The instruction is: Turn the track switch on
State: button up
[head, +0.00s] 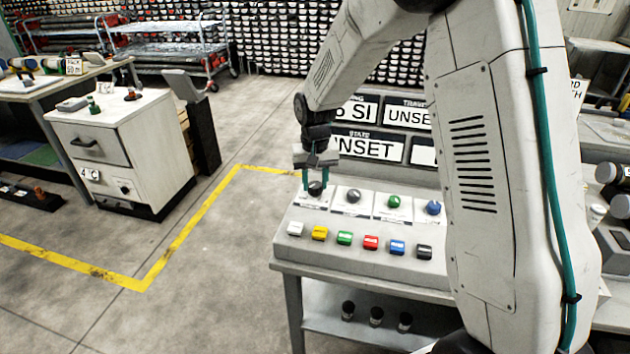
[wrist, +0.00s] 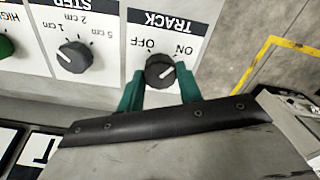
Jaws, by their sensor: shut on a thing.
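The track switch is a dark round knob (wrist: 159,69) on a white plate marked TRACK, OFF and ON, which reads upside down in the wrist view. Its pale pointer mark slants up and right, toward the ON side. My gripper (wrist: 160,80) has its two green fingers on either side of the knob and is shut on it. In the head view, my gripper (head: 315,184) reaches down to the leftmost knob (head: 315,189) of the panel's back row. The fingers partly hide that knob there.
To its right stand a grey step knob (head: 353,196), a green knob (head: 393,202) and a blue knob (head: 433,207). Several coloured buttons (head: 371,242) line the front. Display signs (head: 365,146) stand behind; one reads UNSET. Open floor lies left of the console.

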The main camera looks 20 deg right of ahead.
aim_at(315, 185)
jog(key=shift+m, duration=0.8)
jog(key=o, duration=1)
jog(key=shift+r, duration=0.1)
notch_tip(315, 185, up, 8)
jog(key=shift+f, duration=0.1)
jog(key=shift+s, duration=0.1)
